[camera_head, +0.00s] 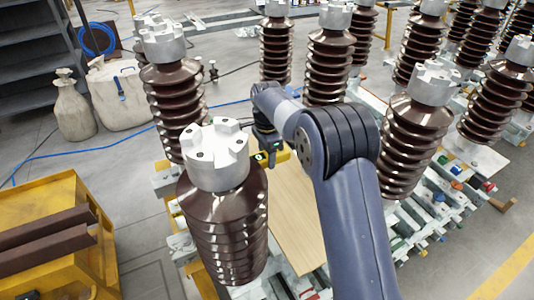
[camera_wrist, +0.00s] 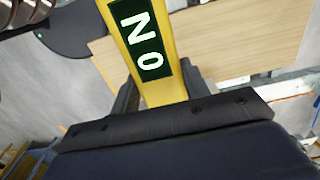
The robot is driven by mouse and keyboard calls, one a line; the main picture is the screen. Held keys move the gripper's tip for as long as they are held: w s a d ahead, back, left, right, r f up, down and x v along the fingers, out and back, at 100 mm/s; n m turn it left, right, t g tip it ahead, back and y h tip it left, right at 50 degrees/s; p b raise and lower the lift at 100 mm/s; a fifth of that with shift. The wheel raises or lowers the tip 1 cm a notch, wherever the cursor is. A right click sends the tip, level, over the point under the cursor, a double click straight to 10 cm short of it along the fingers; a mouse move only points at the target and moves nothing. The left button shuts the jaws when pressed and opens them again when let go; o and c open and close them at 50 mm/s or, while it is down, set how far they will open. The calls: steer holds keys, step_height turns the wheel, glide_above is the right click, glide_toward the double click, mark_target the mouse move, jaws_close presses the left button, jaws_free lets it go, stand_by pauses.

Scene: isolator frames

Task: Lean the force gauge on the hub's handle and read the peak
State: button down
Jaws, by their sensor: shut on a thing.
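The force gauge (camera_wrist: 112,60) is a yellow bar with a dark green display (camera_wrist: 143,40) whose large white characters look like "0 N", turned sideways. My gripper (camera_wrist: 160,90) has a dark finger on each side of the bar and is shut on it. In the head view the yellow gauge (camera_head: 281,157) shows small beside my gripper (camera_head: 268,150), above a wooden board and behind the nearest insulator. A dark rounded part (camera_wrist: 72,32) with a small green dot lies past the gauge at upper left. I cannot tell whether it is the hub, and no handle is clear.
Tall brown ribbed insulators with grey metal caps (camera_head: 214,152) stand close around my arm. The wooden board (camera_head: 300,222) is bare. A yellow crate (camera_head: 60,215) with brown bars stands at left. Blue hose (camera_head: 85,152) crosses the floor.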

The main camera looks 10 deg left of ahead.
step_height(320, 180, down, 14)
steer(key=s+a+b, duration=0.1)
steer(key=a+b, duration=0.1)
steer(key=b, duration=0.6)
steer(key=shift+s, duration=0.3)
stand_by(0.6)
steer(key=shift+s+a+f, duration=0.1)
steer(key=shift+s+a, duration=0.55)
steer(key=shift+a, duration=0.35)
stand_by(1.5)
steer(key=w+d, duration=0.1)
steer(key=d, duration=0.1)
steer(key=w+d, duration=0.1)
steer(key=shift+w+d, duration=0.35)
steer(key=shift+w, duration=0.05)
stand_by(0.6)
